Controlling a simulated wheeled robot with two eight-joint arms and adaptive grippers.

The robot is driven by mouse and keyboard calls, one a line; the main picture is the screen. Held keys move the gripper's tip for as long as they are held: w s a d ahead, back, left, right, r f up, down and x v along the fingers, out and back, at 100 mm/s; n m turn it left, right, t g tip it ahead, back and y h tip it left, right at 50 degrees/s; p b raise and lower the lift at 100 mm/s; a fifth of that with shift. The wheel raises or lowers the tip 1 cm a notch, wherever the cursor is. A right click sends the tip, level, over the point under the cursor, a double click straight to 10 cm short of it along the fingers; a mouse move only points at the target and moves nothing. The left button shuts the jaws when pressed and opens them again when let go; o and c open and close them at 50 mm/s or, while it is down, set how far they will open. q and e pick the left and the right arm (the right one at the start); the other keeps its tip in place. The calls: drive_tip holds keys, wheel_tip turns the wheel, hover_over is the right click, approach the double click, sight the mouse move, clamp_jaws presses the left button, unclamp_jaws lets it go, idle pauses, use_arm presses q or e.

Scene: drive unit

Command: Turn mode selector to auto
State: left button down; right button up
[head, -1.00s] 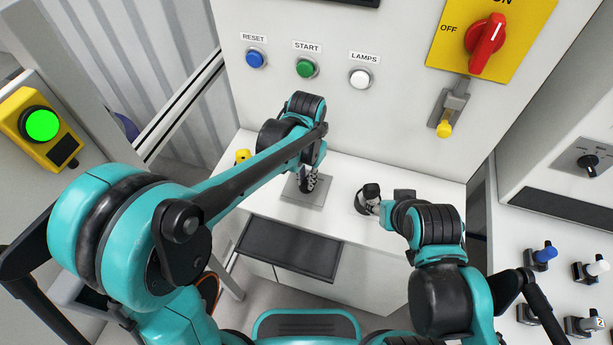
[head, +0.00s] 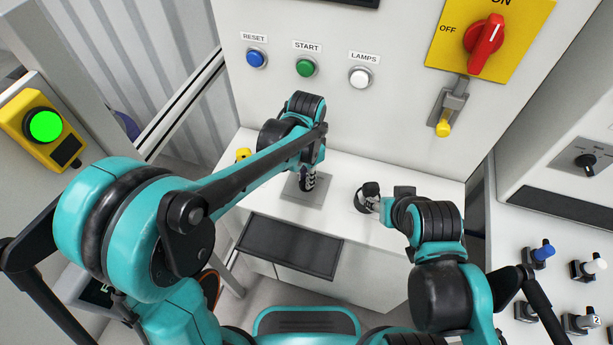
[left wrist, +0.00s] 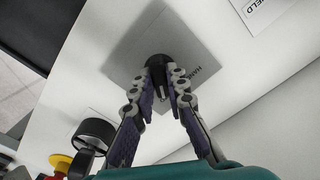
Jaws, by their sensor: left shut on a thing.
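The mode selector is a dark knob (left wrist: 157,63) on a square grey plate (left wrist: 128,48) set in the white desk top. The plate also shows in the head view (head: 316,196). A label on the plate, partly hidden, seems to read "HAND". My left gripper (head: 307,182) points down at the plate; in the left wrist view its fingers (left wrist: 163,80) are shut on the knob. The knob's pointing direction is hidden by the fingers. My right gripper (head: 368,200) hangs over the desk, right of the plate; its fingers are too unclear to read.
On the wall are blue reset (head: 256,57), green start (head: 305,67) and white lamps (head: 360,77) buttons, and a red switch (head: 484,43). A red and yellow button (left wrist: 68,165) and a black ring (left wrist: 95,134) stand near my left gripper. The desk between both grippers is clear.

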use_arm(q)
drive_tip(key=c, duration=1.5)
unclamp_jaws()
drive_tip(key=shift+c, duration=0.2)
wheel_tip(320, 180, up, 12)
drive_tip(key=s+a+f+n+t, duration=0.2)
drive_tip(key=s+a+n, duration=0.3)
drive_tip(key=a, duration=0.4)
drive_tip(key=s+a+f+n+t+b, duration=0.1)
drive_tip(key=s+a+f+n+t, duration=0.2)
drive_tip(key=s+a+n+t, duration=0.2)
drive_tip(key=s+a, duration=0.2)
drive_tip(key=a, duration=0.1)
drive_tip(key=shift+a+f+n, duration=0.15)
drive_tip(key=shift+a+n, duration=0.15)
drive_tip(key=shift+a, duration=0.05)
